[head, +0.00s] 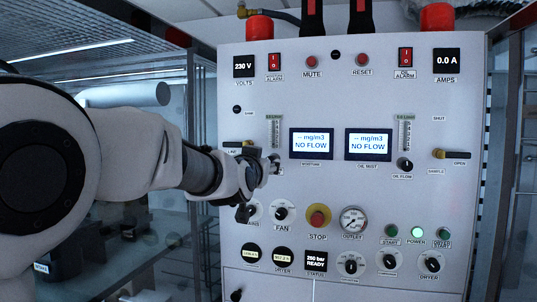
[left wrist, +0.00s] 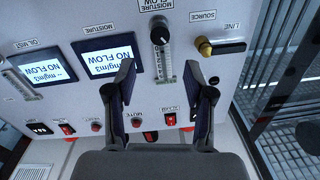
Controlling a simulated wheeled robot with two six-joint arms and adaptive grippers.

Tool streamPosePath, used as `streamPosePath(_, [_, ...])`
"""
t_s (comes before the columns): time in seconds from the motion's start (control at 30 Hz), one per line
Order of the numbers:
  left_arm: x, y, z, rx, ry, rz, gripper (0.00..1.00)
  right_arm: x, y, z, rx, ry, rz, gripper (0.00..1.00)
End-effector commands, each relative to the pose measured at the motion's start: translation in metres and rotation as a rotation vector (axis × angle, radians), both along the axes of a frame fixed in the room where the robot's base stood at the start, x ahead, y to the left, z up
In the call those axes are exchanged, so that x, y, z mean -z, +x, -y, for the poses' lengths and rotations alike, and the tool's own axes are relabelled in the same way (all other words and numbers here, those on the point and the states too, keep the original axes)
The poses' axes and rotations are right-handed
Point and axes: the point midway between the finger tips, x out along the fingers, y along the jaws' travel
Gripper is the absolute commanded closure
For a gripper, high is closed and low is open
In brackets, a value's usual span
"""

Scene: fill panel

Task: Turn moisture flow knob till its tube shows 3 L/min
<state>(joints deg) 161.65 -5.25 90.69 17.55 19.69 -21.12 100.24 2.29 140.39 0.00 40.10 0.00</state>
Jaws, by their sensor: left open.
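The moisture flow knob (left wrist: 160,36) is a round black knob with a pale pointer mark, seen upside down in the left wrist view. Its clear graduated tube (left wrist: 165,70) sits beside it; the tube also shows in the head view (head: 274,131). I cannot read a level in it. The moisture display (head: 311,143) reads "-- mg/m3 NO FLOW". My left gripper (left wrist: 165,78) is open and empty in front of the panel, its fingers either side of the tube in the wrist picture. In the head view the gripper (head: 272,164) largely hides the knob. My right gripper is not in view.
The oil mist display (head: 368,144) also reads NO FLOW, with the oil flow knob (head: 405,164) below its own tube (head: 405,133). A line source lever (left wrist: 220,47) stands close beside the moisture knob. The red stop button (head: 318,216) and gauge (head: 353,220) are lower.

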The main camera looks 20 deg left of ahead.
Motion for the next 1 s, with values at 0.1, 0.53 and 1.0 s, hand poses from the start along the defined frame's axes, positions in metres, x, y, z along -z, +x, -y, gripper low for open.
streamPosePath(0.1, [-0.003, 0.022, -0.002, 0.000, 0.000, -0.005, 0.47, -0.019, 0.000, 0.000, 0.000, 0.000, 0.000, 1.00])
streamPosePath(0.53, [0.002, 0.071, -0.006, 0.000, 0.000, -0.004, 0.47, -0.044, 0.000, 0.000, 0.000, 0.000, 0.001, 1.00])
streamPosePath(1.0, [0.003, 0.070, -0.005, 0.000, -0.001, -0.004, 1.00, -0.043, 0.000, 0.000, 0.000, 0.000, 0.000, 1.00])
